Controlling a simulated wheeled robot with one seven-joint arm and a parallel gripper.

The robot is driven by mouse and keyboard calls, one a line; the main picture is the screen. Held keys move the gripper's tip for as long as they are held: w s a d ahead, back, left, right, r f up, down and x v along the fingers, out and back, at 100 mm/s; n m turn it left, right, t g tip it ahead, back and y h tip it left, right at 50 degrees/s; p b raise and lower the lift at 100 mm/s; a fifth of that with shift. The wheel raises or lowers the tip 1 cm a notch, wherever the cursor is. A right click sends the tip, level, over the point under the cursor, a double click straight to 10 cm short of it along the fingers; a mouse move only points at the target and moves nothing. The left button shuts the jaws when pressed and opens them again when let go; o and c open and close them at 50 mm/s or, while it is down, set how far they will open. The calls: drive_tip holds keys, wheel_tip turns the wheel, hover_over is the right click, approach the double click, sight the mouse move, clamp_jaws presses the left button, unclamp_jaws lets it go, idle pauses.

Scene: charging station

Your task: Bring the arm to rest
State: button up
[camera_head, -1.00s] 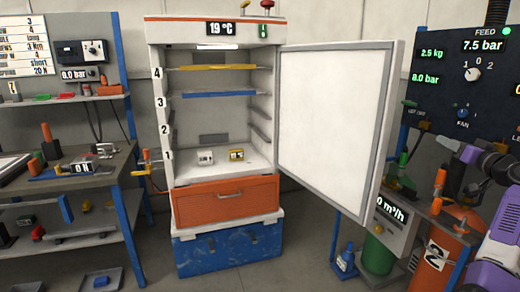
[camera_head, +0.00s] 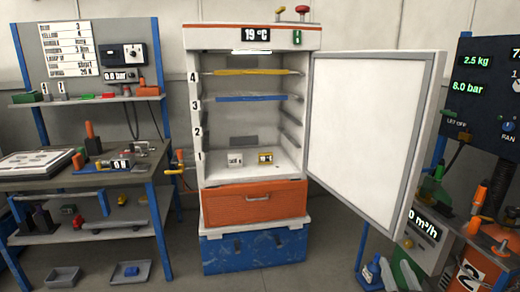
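My arm and my gripper are out of view at this moment. A tall white cabinet (camera_head: 196,120) stands in the middle with its white door (camera_head: 365,150) swung wide open to the right. Its display (camera_head: 256,35) reads 19 °C. Inside are a yellow shelf (camera_head: 255,72) and a blue shelf (camera_head: 250,98).
An orange drawer (camera_head: 255,203) and a blue chest (camera_head: 254,250) are under the cabinet. A workbench (camera_head: 130,178) with tools stands at left. Gauges on a dark panel (camera_head: 485,105) and an orange cylinder (camera_head: 478,268) are at right. The open door juts towards me.

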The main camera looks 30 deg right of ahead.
drive_tip(key=s+a+r+n+t+y+p, duration=0.1)
drive_tip(key=s+a+n+t+y, duration=0.2)
drive_tip(key=a, duration=0.9)
drive_tip(key=s+a+n+t+y+p, duration=0.1)
drive_tip(key=s+a+n+y, duration=0.3)
drive_tip(key=a, duration=0.8)
drive_tip(key=s+a+f+n+g+y+p, duration=0.1)
drive_tip(key=s+a+n+g+y, duration=0.1)
drive_tip(key=s+a+y, duration=0.4)
drive_tip(key=s+a+g, duration=0.1)
drive_tip(key=s+a, duration=0.4)
drive_tip(key=shift+s+a+n, duration=0.2)
drive_tip(key=shift+n, duration=0.1)
